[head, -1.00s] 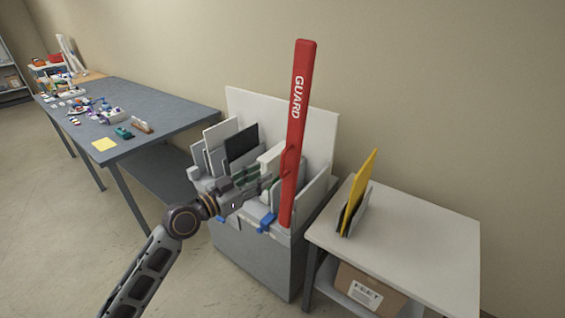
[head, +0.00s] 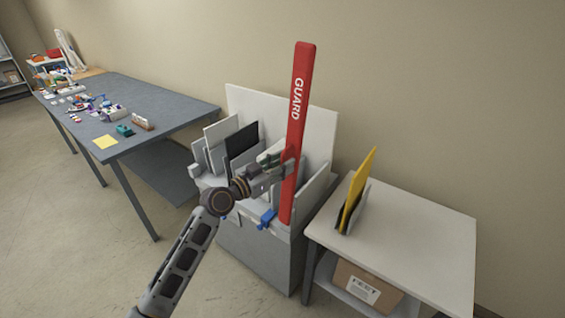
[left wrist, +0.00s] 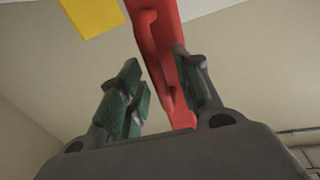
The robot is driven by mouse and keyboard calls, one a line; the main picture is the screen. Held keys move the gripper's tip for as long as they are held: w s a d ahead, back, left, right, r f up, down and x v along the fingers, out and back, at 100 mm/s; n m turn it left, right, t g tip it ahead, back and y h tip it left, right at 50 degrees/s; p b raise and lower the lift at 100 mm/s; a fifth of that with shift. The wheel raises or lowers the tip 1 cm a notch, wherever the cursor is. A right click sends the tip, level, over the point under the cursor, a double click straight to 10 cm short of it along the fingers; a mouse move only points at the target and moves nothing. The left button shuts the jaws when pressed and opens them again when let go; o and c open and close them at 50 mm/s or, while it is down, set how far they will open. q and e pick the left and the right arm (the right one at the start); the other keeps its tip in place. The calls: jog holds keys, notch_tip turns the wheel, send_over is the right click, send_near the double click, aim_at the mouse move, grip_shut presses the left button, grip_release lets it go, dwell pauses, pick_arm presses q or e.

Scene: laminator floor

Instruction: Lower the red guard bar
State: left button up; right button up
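The red guard bar (head: 297,120), lettered GUARD, stands raised and nearly upright at the front right of the grey laminator unit (head: 260,255). Its red handle (left wrist: 153,50) shows in the left wrist view. My left gripper (head: 277,160) is at the bar's handle, about halfway up the bar. In the left wrist view my left gripper (left wrist: 158,62) has its fingers apart, with the handle in line with the gap between them. The right finger overlaps the bar. I cannot tell whether either finger touches. My right gripper is in neither view.
Several upright panels (head: 241,141) stand in the unit left of the bar. Blue clips (head: 267,218) sit on its front edge. A white side table (head: 420,230) with a yellow board (head: 357,190) stands to the right. A long grey workbench (head: 165,105) is at left.

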pick_arm(q)
jog(key=shift+w+d, duration=0.15)
jog(key=shift+d, duration=0.05)
grip_shut()
dwell(0.4)
